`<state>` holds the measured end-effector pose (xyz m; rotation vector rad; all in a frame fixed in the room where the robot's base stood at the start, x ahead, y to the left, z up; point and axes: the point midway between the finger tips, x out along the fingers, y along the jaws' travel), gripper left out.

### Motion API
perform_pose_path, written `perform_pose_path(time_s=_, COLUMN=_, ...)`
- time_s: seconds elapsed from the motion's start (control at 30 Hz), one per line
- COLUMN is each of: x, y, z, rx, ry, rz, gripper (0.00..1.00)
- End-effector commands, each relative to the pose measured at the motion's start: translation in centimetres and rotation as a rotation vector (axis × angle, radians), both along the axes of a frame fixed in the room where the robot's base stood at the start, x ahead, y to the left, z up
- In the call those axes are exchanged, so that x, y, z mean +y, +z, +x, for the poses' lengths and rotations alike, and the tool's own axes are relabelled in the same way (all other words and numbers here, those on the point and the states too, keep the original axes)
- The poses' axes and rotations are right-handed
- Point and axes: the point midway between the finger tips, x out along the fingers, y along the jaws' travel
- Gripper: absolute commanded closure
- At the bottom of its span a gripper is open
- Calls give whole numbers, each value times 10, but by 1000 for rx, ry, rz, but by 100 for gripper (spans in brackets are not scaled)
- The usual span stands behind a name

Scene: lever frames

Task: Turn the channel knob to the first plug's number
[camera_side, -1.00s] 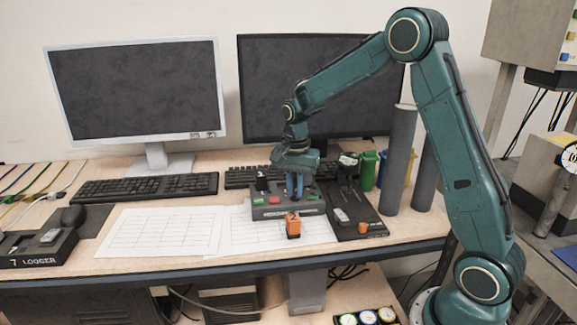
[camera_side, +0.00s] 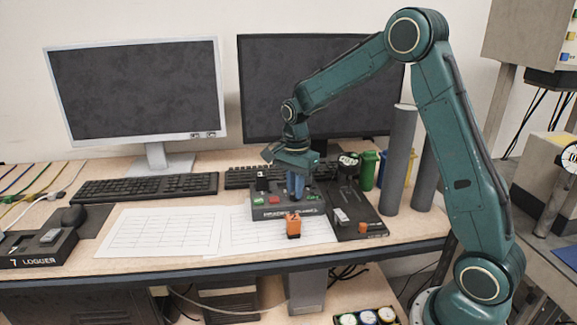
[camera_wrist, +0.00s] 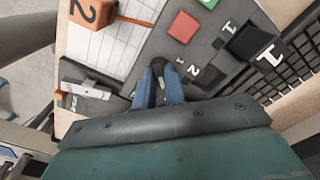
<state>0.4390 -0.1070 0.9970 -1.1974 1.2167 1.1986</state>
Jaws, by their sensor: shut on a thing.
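The dark channel panel (camera_side: 285,214) sits on the desk in front of the right monitor. My gripper (camera_side: 295,190) points down over it, with its blue fingers shut on the dark channel knob (camera_wrist: 158,69). The fingers hide most of the knob, and I cannot tell which number it points at. White numerals, including 1 and 2, are printed beside it. A black plug (camera_wrist: 252,43) marked 1 stands at a panel position labelled 1; it also shows in the side view (camera_side: 262,184). An orange block (camera_side: 293,228) marked 2 lies on the paper in front of the panel.
The panel carries a red button (camera_wrist: 182,27) and a green one (camera_side: 259,201). A black tray (camera_side: 362,226) with small parts lies right of the panel. Keyboards stand behind, and grey cylinders (camera_side: 399,160) stand at the right. Paper sheets (camera_side: 160,232) cover the left front.

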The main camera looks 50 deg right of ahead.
Motion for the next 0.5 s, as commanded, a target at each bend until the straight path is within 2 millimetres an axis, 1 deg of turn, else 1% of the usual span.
perform_pose_path(time_s=0.03, x=0, y=2, z=1, rx=-4, ry=-2, rz=-1, gripper=100)
perform_pose_path(time_s=0.07, x=0, y=2, z=1, rx=-4, ry=-2, rz=-1, gripper=84)
perform_pose_path(time_s=0.1, x=0, y=2, z=1, rx=-4, ry=-2, rz=-1, gripper=76)
perform_pose_path(time_s=0.17, x=0, y=1, z=1, rx=-3, ry=-2, rz=-1, gripper=66)
perform_pose_path(time_s=0.5, x=0, y=1, z=0, rx=-1, ry=0, rz=0, gripper=66)
